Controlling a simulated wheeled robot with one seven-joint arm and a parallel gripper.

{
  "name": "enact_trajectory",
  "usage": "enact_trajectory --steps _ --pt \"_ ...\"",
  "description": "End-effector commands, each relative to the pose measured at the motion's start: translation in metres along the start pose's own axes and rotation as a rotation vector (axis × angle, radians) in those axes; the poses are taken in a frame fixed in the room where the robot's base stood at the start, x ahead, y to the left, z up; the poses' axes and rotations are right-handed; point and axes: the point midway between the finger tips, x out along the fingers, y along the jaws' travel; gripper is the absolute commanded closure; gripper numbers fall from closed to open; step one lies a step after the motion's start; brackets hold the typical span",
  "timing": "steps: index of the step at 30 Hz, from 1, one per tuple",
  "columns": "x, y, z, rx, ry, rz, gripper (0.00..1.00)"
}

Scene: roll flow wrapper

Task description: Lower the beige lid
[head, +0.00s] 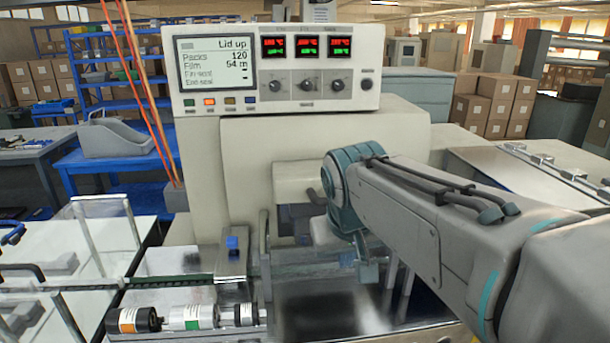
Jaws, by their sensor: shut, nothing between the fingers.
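The display (215,62) on the machine's control panel reads "Lid up". A broad beige panel (245,165) stands upright below the control panel; it looks like the raised lid, but I cannot tell its edges or hinge clearly. My arm reaches in from the right and covers its right part. My gripper (367,272) points down in front of the panel, over the machine bed, and is shut and empty. It is small and partly hidden by my wrist. I see no clear contact between it and the panel.
A metal bracket with a blue block (232,245) and upright grey bars stand left of my gripper. Several cylinders (200,316) lie at the front. Clear covers with metal frames (105,235) are at left. A dark, shiny bed (320,310) lies below.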

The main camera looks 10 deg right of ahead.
Motion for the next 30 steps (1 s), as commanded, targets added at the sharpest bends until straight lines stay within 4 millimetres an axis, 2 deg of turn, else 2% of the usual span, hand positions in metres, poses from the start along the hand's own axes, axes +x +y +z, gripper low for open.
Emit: enact_trajectory --steps 1,6,9,12,18,30 --pt "-0.026 -0.003 -0.031 -0.016 0.029 0.011 1.0" --pt "-0.082 -0.012 -0.103 -0.038 0.112 0.048 1.0" --pt "-0.107 -0.016 -0.131 -0.042 0.15 0.062 1.0" --pt "-0.122 -0.019 -0.148 -0.042 0.175 0.07 1.0" --pt "-0.133 -0.022 -0.16 -0.041 0.194 0.075 1.0" --pt "-0.126 -0.021 -0.16 -0.041 0.191 0.076 1.0"
